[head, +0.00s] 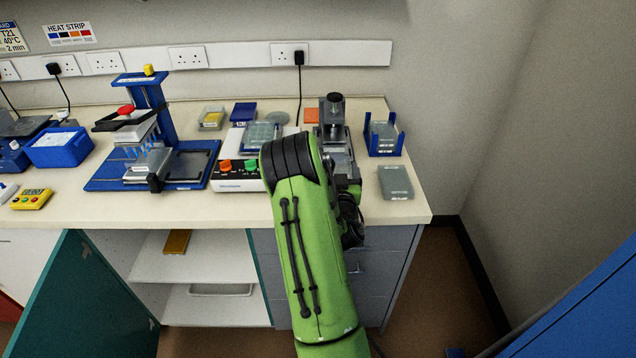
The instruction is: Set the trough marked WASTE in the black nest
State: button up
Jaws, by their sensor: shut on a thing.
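My gripper (350,212) is at the bench's front edge, partly behind my green arm. Only dark parts of it show and its fingertips are hidden. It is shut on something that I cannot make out. I cannot read the word WASTE on anything. A small pale tray with yellow in it (211,118) and a small blue box (243,113) stand at the back of the bench. A grey lidded block (395,182) lies at the right. I cannot tell which thing is the black nest; my arm covers part of the bench.
A blue press (148,100) stands left of centre, beside a white unit with red and green knobs (236,182). A dark-topped instrument (333,118) stands behind my gripper. A blue rack (384,136) is to its right. A teal cabinet door (85,290) hangs open.

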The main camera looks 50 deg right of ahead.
notch_tip(320, 180, down, 5)
jog(key=b, duration=0.3)
jog(key=shift+r, duration=0.2)
jog(key=shift+f, duration=0.1)
jog(key=o, duration=0.6)
jog(key=shift+f, duration=0.15)
jog(key=shift+o, duration=1)
jog(key=shift+r, duration=0.2)
